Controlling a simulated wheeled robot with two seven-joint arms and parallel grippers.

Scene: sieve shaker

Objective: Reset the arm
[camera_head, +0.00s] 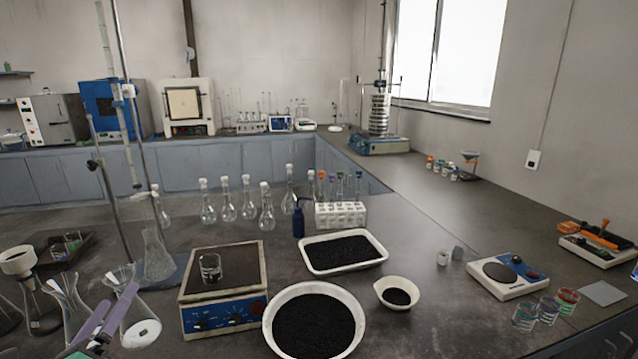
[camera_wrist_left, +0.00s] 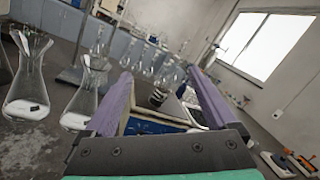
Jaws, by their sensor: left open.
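My left gripper (camera_head: 108,318) shows at the bottom left of the head view, with purple fingers held apart and nothing between them. It is in front of the glass flasks at the left. In the left wrist view my left gripper (camera_wrist_left: 160,92) is open, its two purple fingers spread wide. Beyond them is the hotplate (camera_wrist_left: 150,122), partly hidden by the gripper. My right gripper is not in view.
Conical flasks (camera_head: 65,300) stand close around my left gripper. The hotplate (camera_head: 222,285) with a small beaker (camera_head: 210,268) is to its right. A round white bowl (camera_head: 275,335) and a white tray (camera_head: 378,262) hold black granules.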

